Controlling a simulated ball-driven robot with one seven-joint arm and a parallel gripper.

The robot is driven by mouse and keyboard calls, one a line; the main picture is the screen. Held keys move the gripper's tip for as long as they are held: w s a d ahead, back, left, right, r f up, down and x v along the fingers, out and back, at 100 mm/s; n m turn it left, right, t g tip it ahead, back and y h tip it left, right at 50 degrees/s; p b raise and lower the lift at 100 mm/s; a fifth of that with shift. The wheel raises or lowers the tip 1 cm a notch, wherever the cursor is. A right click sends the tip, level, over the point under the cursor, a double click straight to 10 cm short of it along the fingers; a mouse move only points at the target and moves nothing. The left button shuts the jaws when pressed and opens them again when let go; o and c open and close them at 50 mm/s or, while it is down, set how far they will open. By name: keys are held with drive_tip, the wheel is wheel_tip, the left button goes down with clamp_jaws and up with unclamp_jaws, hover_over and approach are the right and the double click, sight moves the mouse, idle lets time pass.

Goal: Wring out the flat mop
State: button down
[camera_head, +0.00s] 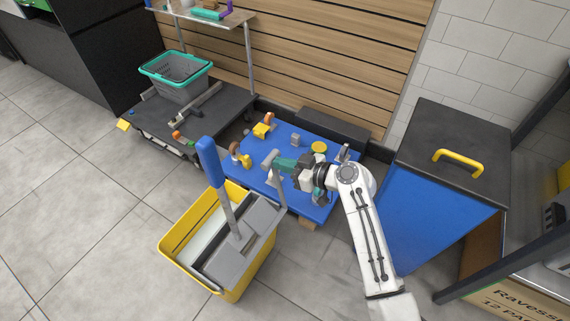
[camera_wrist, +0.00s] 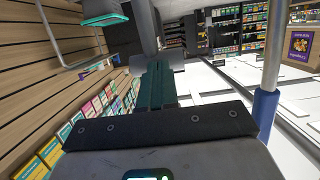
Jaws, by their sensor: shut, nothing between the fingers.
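The flat mop (camera_head: 228,210) stands tilted, with a blue grip on top of a grey pole. Its lower end goes into the grey wringer (camera_head: 238,252) on the yellow bucket (camera_head: 174,242); its head is hidden. The wringer's grey lever (camera_head: 278,190) rises at the bucket's right side and ends in a crossbar. My gripper (camera_head: 279,163) has teal fingers, shut and empty, right by that crossbar. In the wrist view the fingers (camera_wrist: 158,88) point at the grey crossbar (camera_wrist: 153,63); whether they touch it is unclear. The mop's blue grip (camera_wrist: 264,116) shows at the right.
A blue platform (camera_head: 262,181) with several small yellow, orange and grey items lies behind the bucket. A dark low cart (camera_head: 150,117) carries a teal-rimmed basket (camera_head: 181,85). A blue cabinet (camera_head: 437,200) with a yellow handle stands at right. The tiled floor at left is clear.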

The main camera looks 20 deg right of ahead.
sight(270, 158)
drive_tip(key=shift+g+h, duration=0.6)
drive_tip(key=shift+g, duration=0.2)
drive_tip(key=w+a+p, duration=0.2)
drive_tip(key=w, duration=0.1)
drive_tip(key=shift+w+a+r, duration=0.1)
drive_tip(key=shift+w+a, duration=0.1)
drive_tip(key=shift+a, duration=0.1)
drive_tip(key=shift+g+h, duration=0.3)
drive_tip(key=shift+g, duration=0.2)
drive_tip(key=b+x, duration=0.1)
drive_tip(key=x, duration=0.2)
drive_tip(key=b+x, duration=0.1)
drive_tip(key=x, duration=0.1)
drive_tip(key=shift+w+a+r, duration=0.2)
drive_tip(key=shift+w+a, duration=0.1)
drive_tip(key=shift+w, duration=0.15)
